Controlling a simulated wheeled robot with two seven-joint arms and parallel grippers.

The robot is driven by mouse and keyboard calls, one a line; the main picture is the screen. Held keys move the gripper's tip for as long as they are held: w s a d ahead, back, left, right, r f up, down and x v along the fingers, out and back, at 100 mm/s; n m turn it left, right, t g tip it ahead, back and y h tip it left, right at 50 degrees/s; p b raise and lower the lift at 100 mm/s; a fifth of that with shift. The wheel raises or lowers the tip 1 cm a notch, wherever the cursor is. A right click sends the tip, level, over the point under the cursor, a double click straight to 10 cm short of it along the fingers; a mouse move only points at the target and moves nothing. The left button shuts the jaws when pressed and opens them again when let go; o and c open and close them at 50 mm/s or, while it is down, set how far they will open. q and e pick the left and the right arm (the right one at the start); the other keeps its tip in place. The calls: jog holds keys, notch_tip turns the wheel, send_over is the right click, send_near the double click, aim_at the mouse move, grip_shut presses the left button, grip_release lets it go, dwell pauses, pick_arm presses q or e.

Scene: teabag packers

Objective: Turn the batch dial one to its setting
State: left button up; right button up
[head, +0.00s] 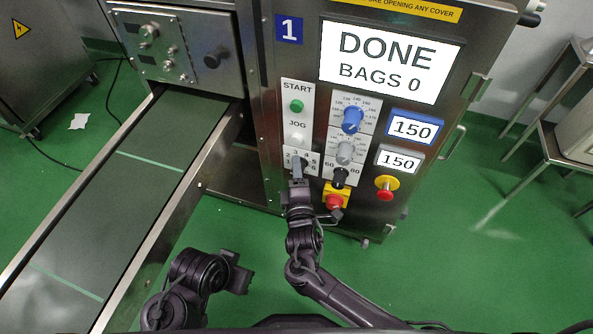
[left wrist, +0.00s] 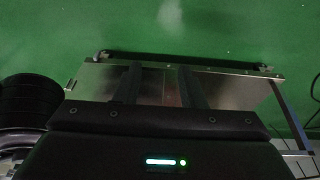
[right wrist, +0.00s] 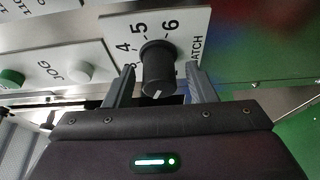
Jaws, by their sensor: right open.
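The batch dial (right wrist: 157,72) is a dark round knob on a white plate marked 4, 5, 6 and part of the word BATCH in the right wrist view. Its white pointer line faces the bottom of that picture; the numbers there are hidden. In the head view my gripper covers the knob, and only its numbered plate (head: 313,163) shows. My right gripper (right wrist: 160,88) is open, one finger on each side of the knob, with gaps visible; it also shows in the head view (head: 297,165). My left gripper (head: 244,273) is open and empty, low beside the conveyor, also in the left wrist view (left wrist: 160,80).
The machine panel has a screen (head: 390,62) reading DONE, BAGS 0, a green start button (head: 296,106), a blue dial (head: 352,119), a grey dial (head: 345,152) and a red stop button (head: 386,188). The conveyor (head: 130,185) runs along the left.

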pick_arm(q)
jog(key=shift+s+a+r+g+y+p, duration=0.15)
jog(key=shift+s+a+g+p, duration=0.15)
jog(key=shift+a+p, duration=0.15)
jog(key=shift+s+a+r+g+y+p, duration=0.15)
jog(key=shift+s+a+g+p, duration=0.15)
jog(key=shift+a, duration=0.15)
pick_arm(e)
jog(key=s, duration=0.7)
jog(key=shift+s+d, duration=0.25)
jog(key=shift+d, duration=0.05)
pick_arm(q)
jog(key=shift+w, duration=0.1)
